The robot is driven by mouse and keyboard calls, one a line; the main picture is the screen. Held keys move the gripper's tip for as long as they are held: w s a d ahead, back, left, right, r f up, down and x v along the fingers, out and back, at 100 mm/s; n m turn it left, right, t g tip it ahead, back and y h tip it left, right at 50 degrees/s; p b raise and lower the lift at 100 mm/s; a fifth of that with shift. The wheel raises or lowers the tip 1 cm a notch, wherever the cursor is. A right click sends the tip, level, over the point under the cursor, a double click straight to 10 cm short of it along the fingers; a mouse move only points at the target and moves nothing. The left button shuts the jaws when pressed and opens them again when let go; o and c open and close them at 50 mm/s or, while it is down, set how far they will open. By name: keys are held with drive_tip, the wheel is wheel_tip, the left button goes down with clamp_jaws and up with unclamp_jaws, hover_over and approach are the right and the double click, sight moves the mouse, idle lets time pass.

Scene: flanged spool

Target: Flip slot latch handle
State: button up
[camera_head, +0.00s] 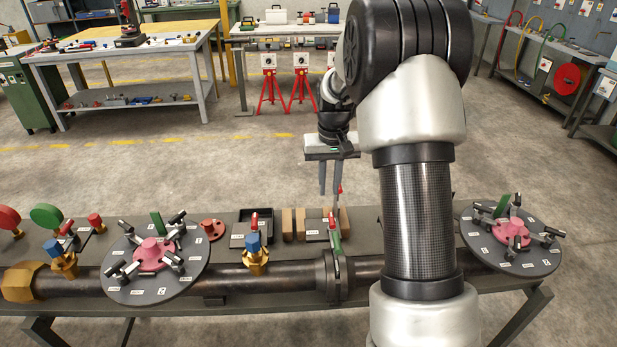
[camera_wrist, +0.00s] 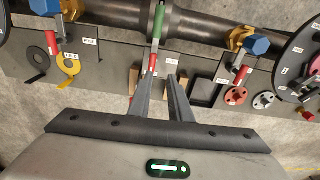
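A slim handle with a green section (camera_head: 335,243) and a red end rises by the pipe flange (camera_head: 330,277), near the middle of the head view. In the wrist view its green part (camera_wrist: 158,20) is at the top centre and its red part (camera_wrist: 152,64) lies just beyond my fingertips. My gripper (camera_head: 330,196) points down from above, behind the handle in the head view. Its two fingers are apart with nothing visibly held, as the wrist view also shows (camera_wrist: 156,80). I cannot tell whether a finger touches the red end.
A numbered disc with pink hub and black clamps (camera_head: 112,270) stands left on the pipe; a similar disc (camera_head: 540,262) stands right. A blue-capped brass valve (camera_head: 254,250) is left of the handle. Brown blocks (camera_head: 288,224) and a black tray (camera_head: 240,238) lie on the bench.

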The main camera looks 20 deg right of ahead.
hover_over(332, 218)
drive_tip(key=shift+g, duration=0.4)
wheel_tip(332, 218, down, 8)
drive_tip(key=shift+s+a+f, duration=0.1)
drive_tip(key=shift+s+f, duration=0.05)
drive_tip(key=shift+f, duration=0.1)
wheel_tip(332, 218, down, 9)
drive_tip(key=b, duration=0.5)
drive_tip(key=shift+b, duration=0.3)
drive_tip(key=shift+r+n+p, duration=0.75)
drive_tip(key=shift+n+p, duration=0.1)
drive_tip(key=shift+n, duration=0.15)
drive_tip(key=n, duration=0.4)
drive_tip(key=shift+p, duration=0.4)
drive_tip(key=n+p, duration=0.2)
drive_tip(key=n, duration=0.4)
drive_tip(key=shift+r+n, duration=0.1)
drive_tip(key=shift+n, duration=0.2)
drive_tip(key=n, duration=0.3)
drive_tip(key=shift+n, duration=0.4)
drive_tip(key=n+p, duration=0.1)
drive_tip(key=n, duration=0.4)
drive_tip(key=shift+f, duration=0.3)
drive_tip(key=shift+r+m+b, duration=0.1)
drive_tip(key=shift+m+b, duration=0.25)
drive_tip(key=shift+m, duration=0.85)
wheel_tip(332, 218, up, 7)
drive_tip(key=p, duration=0.4)
drive_tip(key=shift+p, duration=0.3)
drive_tip(key=shift+o, duration=0.4)
